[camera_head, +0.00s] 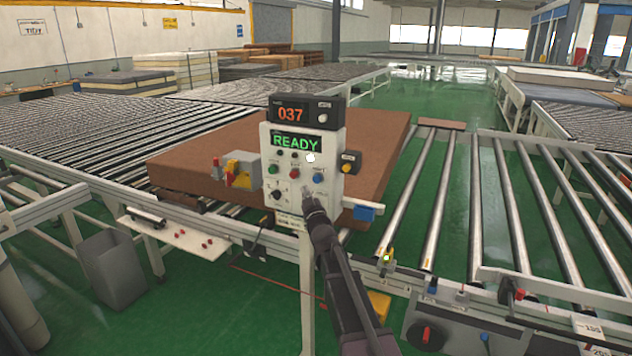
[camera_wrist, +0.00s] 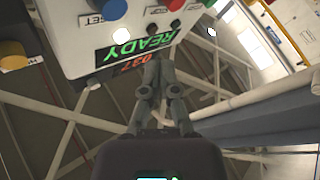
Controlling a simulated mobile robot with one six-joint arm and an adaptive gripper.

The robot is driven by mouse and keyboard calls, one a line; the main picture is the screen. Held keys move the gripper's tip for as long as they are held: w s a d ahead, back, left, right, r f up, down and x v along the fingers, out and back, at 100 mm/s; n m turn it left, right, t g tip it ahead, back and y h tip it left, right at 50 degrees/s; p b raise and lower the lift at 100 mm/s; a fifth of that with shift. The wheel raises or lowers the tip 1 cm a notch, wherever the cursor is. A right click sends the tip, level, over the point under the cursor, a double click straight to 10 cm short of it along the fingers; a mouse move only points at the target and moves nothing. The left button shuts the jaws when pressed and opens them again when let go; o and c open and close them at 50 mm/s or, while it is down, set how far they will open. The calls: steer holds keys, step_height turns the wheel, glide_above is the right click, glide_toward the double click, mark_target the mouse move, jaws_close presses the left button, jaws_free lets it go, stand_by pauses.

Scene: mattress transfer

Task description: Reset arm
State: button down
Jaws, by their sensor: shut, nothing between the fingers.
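My gripper (camera_head: 308,193) is raised in front of the lower part of the white control panel (camera_head: 328,165). In the wrist view my gripper (camera_wrist: 165,62) is shut, with its fingers together and nothing between them. The panel has a lit green READY sign (camera_head: 296,143), several coloured buttons and a display reading 037 (camera_head: 292,114) on top. In the wrist view the panel (camera_wrist: 75,50) is upside down, close beyond the fingertips. I cannot tell whether the fingertips touch it.
A brown mattress (camera_head: 385,150) lies on the rollers behind the panel. Roller conveyors (camera_head: 515,200) extend to the right, and others (camera_head: 60,150) to the left. A grey bin (camera_head: 113,268) stands at lower left. Green floor (camera_head: 440,90) is open at the back.

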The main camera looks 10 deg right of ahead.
stand_by(0.3)
steer(key=s+d+f+m+g+h, duration=0.2)
steer(key=s+f+m+g, duration=0.1)
steer(key=s+f+g, duration=0.5)
steer(key=s+d+f+m+g+h, duration=0.25)
steer(key=s+f, duration=0.35)
steer(key=f, duration=0.3)
steer(key=s+a+f+g, duration=0.1)
steer(key=s+f+g, duration=0.1)
steer(key=s, duration=0.6)
steer(key=s+f+m+g+y, duration=0.1)
steer(key=s+f+g, duration=0.1)
steer(key=s+g, duration=0.3)
steer(key=s+a+f+g+y, duration=0.1)
steer(key=s+f+g, duration=0.2)
steer(key=s, duration=0.8)
steer(key=shift+a+g, duration=0.3)
steer(key=shift+g, duration=0.05)
